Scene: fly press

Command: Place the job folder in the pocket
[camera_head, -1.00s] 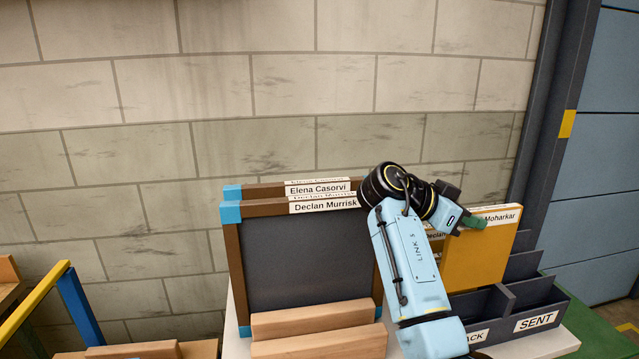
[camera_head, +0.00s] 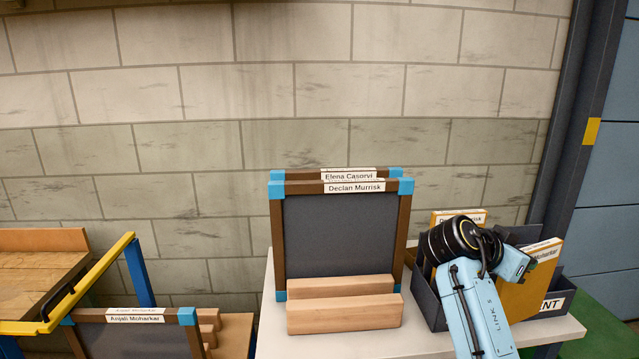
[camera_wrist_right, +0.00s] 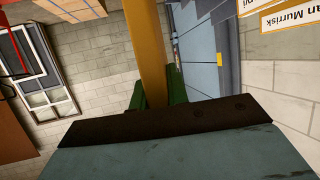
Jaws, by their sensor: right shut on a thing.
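A yellow-orange job folder (camera_head: 527,288) with a white label ending "Moharkar" stands at the right of the head view, tilted. My right gripper is shut on it; in the right wrist view its green fingers (camera_wrist_right: 157,95) clamp both sides of the folder (camera_wrist_right: 152,50). In the head view my right arm hides the fingertips and part of the folder. The dark grey pocket rack (camera_head: 428,302) stands behind the arm. The folder covers the start of a label reading "ENT" (camera_head: 553,305). I cannot tell whether its lower edge is inside a pocket. My left gripper is out of view.
Another yellow folder (camera_head: 443,216) stands in the rack; a "Murrisk" label (camera_wrist_right: 289,16) shows in the wrist view. Framed boards (camera_head: 335,240) labelled Elena Casorvi and Declan Murrisk stand in wooden blocks (camera_head: 345,315) left of the rack on a pale table (camera_head: 400,345).

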